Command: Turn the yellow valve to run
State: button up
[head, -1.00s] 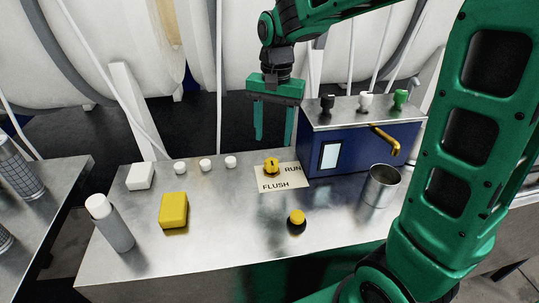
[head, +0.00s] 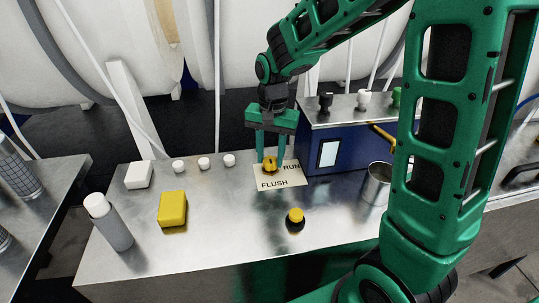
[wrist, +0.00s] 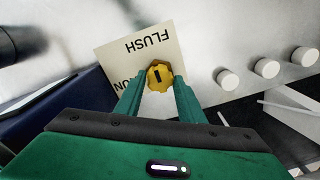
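The yellow valve (head: 270,165) is a small knob with a dark mark, on a white card (head: 292,181) lettered FLUSH at the front and RUN at the right. In the wrist view the valve (wrist: 159,77) lies between my fingertips, its mark roughly in line with FLUSH rather than RUN. My gripper (head: 270,160) points down over the card, one finger on each side of the valve. The wrist view shows both fingertips (wrist: 160,80) close against its sides. The fingers partly hide the word RUN.
A blue box (head: 345,150) with knobs on top and a yellow handle stands right of the valve. A metal cup (head: 377,184), a yellow-topped button (head: 295,218), a yellow block (head: 172,208), a grey bottle (head: 110,222) and several white knobs (head: 204,163) are on the metal bench.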

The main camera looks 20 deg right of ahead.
jog(key=c, duration=0.5)
jog(key=shift+n, duration=0.4)
jog(key=n, duration=0.3)
jog(key=shift+n, duration=0.3)
jog(key=n, duration=0.3)
jog(key=shift+w+n, duration=0.1)
jog(key=shift+n, duration=0.3)
jog(key=n, duration=0.5)
jog(key=shift+n, duration=2.3)
jog(key=shift+r, duration=0.1)
